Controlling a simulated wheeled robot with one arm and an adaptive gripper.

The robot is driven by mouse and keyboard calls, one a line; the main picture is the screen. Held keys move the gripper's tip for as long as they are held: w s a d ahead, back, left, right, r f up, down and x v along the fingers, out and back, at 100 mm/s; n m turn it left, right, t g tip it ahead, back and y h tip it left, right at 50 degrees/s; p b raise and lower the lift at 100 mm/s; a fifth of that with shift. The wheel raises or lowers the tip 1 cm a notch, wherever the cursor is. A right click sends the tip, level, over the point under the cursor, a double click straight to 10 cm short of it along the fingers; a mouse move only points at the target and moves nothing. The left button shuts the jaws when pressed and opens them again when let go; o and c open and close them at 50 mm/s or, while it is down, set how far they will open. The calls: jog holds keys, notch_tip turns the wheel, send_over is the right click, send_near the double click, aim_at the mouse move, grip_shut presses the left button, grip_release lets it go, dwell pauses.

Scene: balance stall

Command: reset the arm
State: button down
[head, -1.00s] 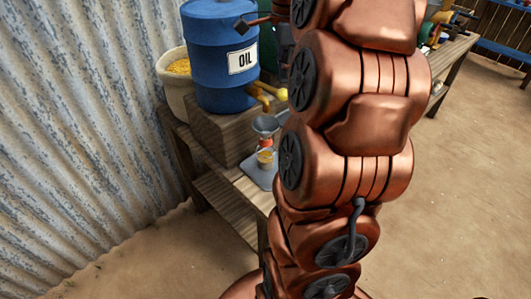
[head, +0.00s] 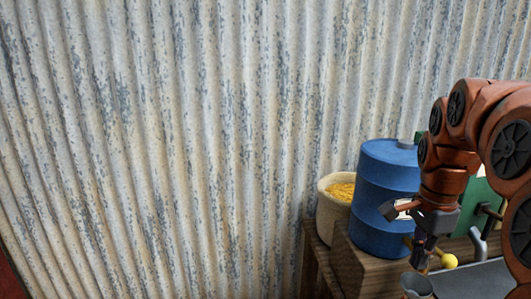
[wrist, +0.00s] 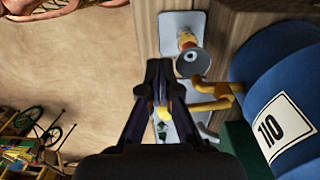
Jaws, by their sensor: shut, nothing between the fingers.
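My arm comes in from the right in the head view, bent over at the top with the wrist hanging down. My gripper (head: 425,262) points down in front of the blue drum (head: 385,195) and above a grey funnel (head: 416,286). In the wrist view my gripper (wrist: 158,68) has its fingers together with nothing between them. The funnel (wrist: 192,62) is just right of the fingertips there, over a grey plate (wrist: 182,22). The drum, labelled OIL (wrist: 278,128), lies to the right with its yellow tap (wrist: 212,100). The drum's label is mostly hidden in the head view.
The drum stands on a wooden block (head: 365,268). A pale tub of yellow grain (head: 337,192) stands beside it. A corrugated wall (head: 170,150) rises behind. In the wrist view sandy ground (wrist: 75,60) is open at left, with a clutter of items (wrist: 30,140) at lower left.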

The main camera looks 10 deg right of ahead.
jog(key=s+a+f+n, duration=0.6)
jog(key=s+a+n, duration=0.2)
jog(key=a+n, duration=0.1)
jog(key=s+a+f+n+g, duration=0.1)
jog(key=s+a+f+n, duration=0.6)
jog(key=s+a+n, duration=0.2)
jog(key=shift+a+f, duration=0.3)
jog(key=shift+a, duration=0.2)
jog(key=w+d+r+m+t+p, duration=0.1)
jog(key=w+d+r+m+p, duration=0.5)
jog(key=w+d+r+m, duration=0.9)
jog(key=w+d+r+m+p, duration=0.25)
jog(key=d+r, duration=0.55)
jog(key=d, duration=0.5)
jog(key=shift+s+a+f+b, duration=0.1)
jog(key=shift+f+b, duration=0.5)
jog(key=shift+f, duration=0.8)
jog(key=shift+s+a+f+b, duration=0.1)
jog(key=shift+f+b, duration=0.45)
jog(key=shift+f, duration=0.85)
jog(key=shift+w+f+b, duration=0.1)
jog(key=shift+f+b, duration=0.5)
jog(key=shift+f, duration=0.1)
